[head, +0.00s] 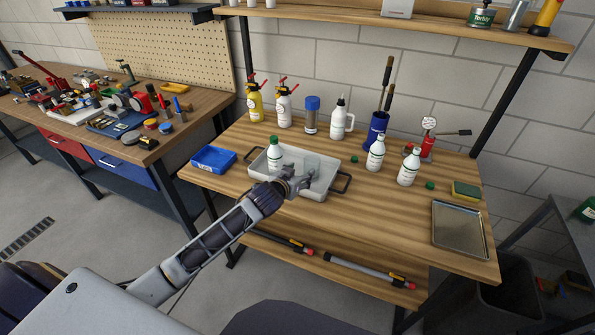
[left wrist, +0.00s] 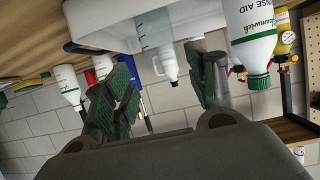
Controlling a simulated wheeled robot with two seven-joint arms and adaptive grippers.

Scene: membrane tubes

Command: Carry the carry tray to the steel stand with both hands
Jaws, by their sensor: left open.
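The white carry tray (head: 322,188) with dark handles at its two ends sits on the wooden bench. A white bottle with a green cap (head: 275,156) and a clear graduated beaker (head: 312,162) stand in it. My left gripper (head: 300,181) is at the tray's near side, beside the beaker. In the left wrist view my left gripper (left wrist: 163,88) is open, its green-padded fingers apart, with the beaker (left wrist: 152,30) and the tray wall (left wrist: 95,22) just beyond. The rinse aid bottle (left wrist: 250,35) is to the right there. My right gripper is not in view.
A grey metal stand (head: 530,225) is at the right edge, with a dark bin (head: 508,310) below. On the bench are a blue bin (head: 212,158), two white bottles (head: 376,153) (head: 409,168), a sponge (head: 466,190) and a metal tray (head: 460,230). The front middle of the bench is clear.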

